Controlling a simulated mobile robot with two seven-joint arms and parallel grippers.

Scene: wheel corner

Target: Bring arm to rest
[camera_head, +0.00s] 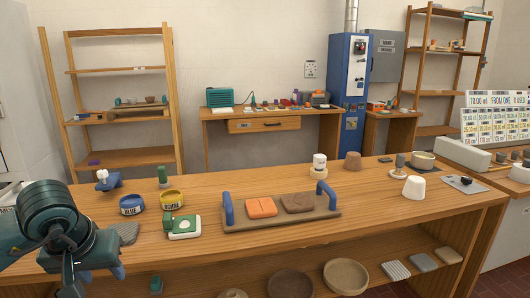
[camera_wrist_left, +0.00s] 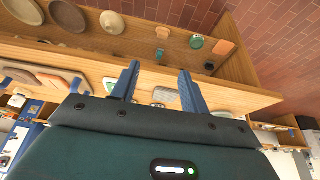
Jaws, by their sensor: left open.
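My left arm (camera_head: 52,225) comes in from the left edge of the head view, dark teal and grey. My left gripper (camera_head: 100,274) hangs at the front left edge of the wooden table, low in the picture. In the left wrist view the two blue fingers of my left gripper (camera_wrist_left: 160,76) stand apart with nothing held between them. Their tips point toward the table's front edge and the shelf beneath it. My right arm and gripper are not in view.
The table (camera_head: 400,215) bears a tray (camera_head: 235,220) with blue handles, a blue-labelled jar (camera_head: 131,205), an ochre-labelled jar (camera_head: 172,200), a green-and-white device (camera_head: 184,228) and a white cup (camera_head: 414,188). Bowls (camera_head: 345,277) lie on the shelf below.

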